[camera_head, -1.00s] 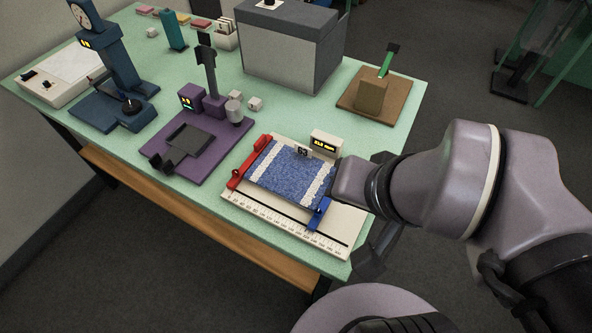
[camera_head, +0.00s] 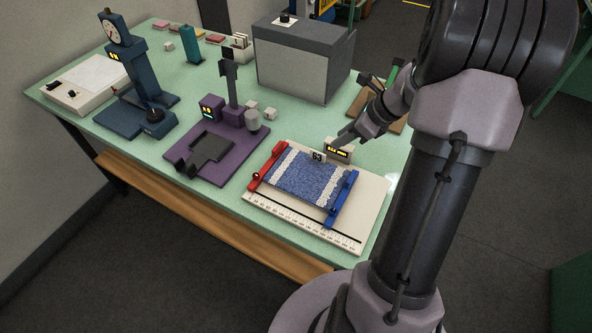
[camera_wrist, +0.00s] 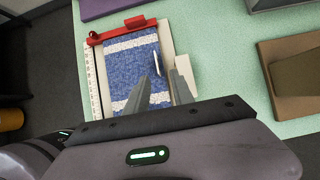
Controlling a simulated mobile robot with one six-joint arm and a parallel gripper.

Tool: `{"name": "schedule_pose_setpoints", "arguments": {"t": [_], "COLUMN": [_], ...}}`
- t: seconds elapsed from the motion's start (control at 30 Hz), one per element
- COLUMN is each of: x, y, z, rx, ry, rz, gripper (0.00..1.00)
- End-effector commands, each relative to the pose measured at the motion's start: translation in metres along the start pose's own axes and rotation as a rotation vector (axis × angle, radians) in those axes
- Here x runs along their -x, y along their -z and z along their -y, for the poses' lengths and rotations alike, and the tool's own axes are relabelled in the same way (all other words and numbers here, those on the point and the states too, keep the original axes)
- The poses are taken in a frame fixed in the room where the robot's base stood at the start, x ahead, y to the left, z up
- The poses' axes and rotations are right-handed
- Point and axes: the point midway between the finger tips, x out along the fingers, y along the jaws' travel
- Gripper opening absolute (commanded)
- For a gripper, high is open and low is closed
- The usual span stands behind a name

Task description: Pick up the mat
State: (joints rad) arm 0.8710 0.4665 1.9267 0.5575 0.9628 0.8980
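The mat (camera_head: 304,179) is blue with a white band near each end. It lies flat on a cream measuring board (camera_head: 370,205), between a red stop (camera_head: 267,164) and a blue slider (camera_head: 342,195). A small tag marked 63 (camera_head: 317,156) stands at its far edge. My gripper (camera_head: 342,140) is above the board's far side, near the small display. In the wrist view my gripper (camera_wrist: 164,78) is open and empty, its two fingers apart and in front of part of the mat (camera_wrist: 125,65). The fingers hide the mat's near right part and the slider there.
A purple stand (camera_head: 215,150) is left of the board, with small white cubes behind it. A blue dial gauge (camera_head: 130,75) and a large grey box (camera_head: 303,62) stand farther back. A brown block on a board (camera_wrist: 295,75) is at the right. Green tabletop lies between.

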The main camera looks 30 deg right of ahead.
Motion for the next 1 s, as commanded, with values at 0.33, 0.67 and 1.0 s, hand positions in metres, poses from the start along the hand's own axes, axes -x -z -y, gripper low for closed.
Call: {"name": "schedule_pose_setpoints", "arguments": {"t": [0.33, 0.67, 1.0], "x": [-0.062, -0.111, -0.108], "y": [0.0, -0.003, -0.004], "z": [-0.002, -0.007, -0.006], "rx": [0.004, 0.005, 0.005], "ry": [-0.001, -0.001, -0.001], "rz": [-0.001, -0.002, -0.001], "gripper": [0.29, 0.29, 0.0]}}
